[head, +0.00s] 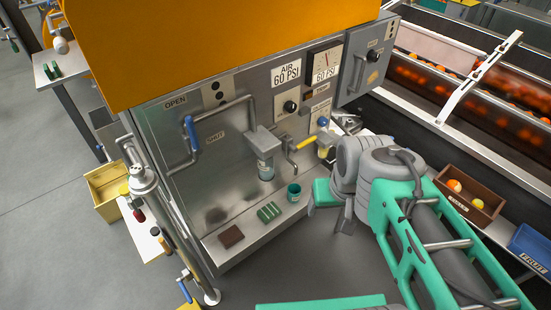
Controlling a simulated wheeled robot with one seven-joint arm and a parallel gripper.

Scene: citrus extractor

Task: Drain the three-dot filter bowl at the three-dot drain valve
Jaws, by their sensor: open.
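On the steel panel, a grey filter housing (262,141) has a clear bluish bowl (266,170) hanging below it. A bent metal pipe (288,152) with a yellow lever (306,143) is to its right. Further right, a blue knob (323,122) sits above a second, yellowish bowl (323,153). I cannot read the dot marks on these bowls or valves. A small green cup (294,193) stands on the ledge below the pipe. My gripper (345,222) is right of the cup, apart from it, partly hidden by my wrist; it is open and nothing shows in it.
A green ribbed block (268,212) and a brown pad (230,236) lie on the ledge. A blue-handled bar (190,132) marked OPEN and SHUT projects on the left. A steel post (170,215) stands at front left. A brown crate (480,198) holds fruit at right.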

